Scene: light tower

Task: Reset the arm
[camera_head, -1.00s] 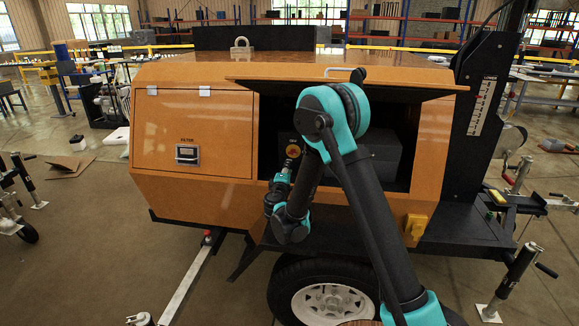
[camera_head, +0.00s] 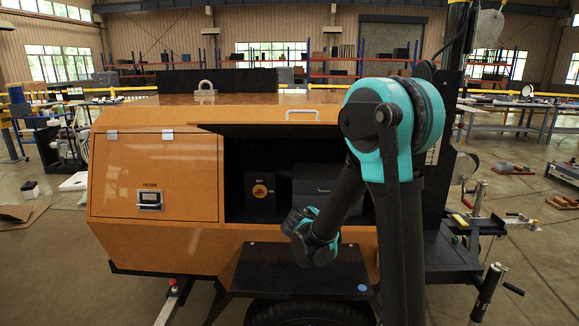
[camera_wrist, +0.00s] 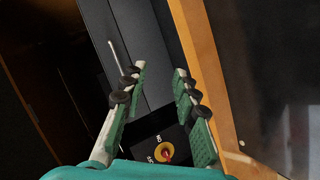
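My gripper shows in the wrist view (camera_wrist: 161,85) with its two padded fingers apart and nothing between them. In the head view my arm is bent in front of the orange light tower body (camera_head: 155,245). My wrist is low, in front of the open compartment (camera_head: 238,165), and the fingers are hidden there. A yellow and red rotary switch (camera_head: 261,190) on a black box inside the compartment is in clear sight left of my arm. It also shows in the wrist view (camera_wrist: 166,151), low between the fingers and apart from them.
The raised hatch with a white handle (camera_head: 302,115) is above the opening. A dark shelf (camera_head: 290,268) juts out below it. A black mast and jack (camera_head: 488,290) stand at the right.

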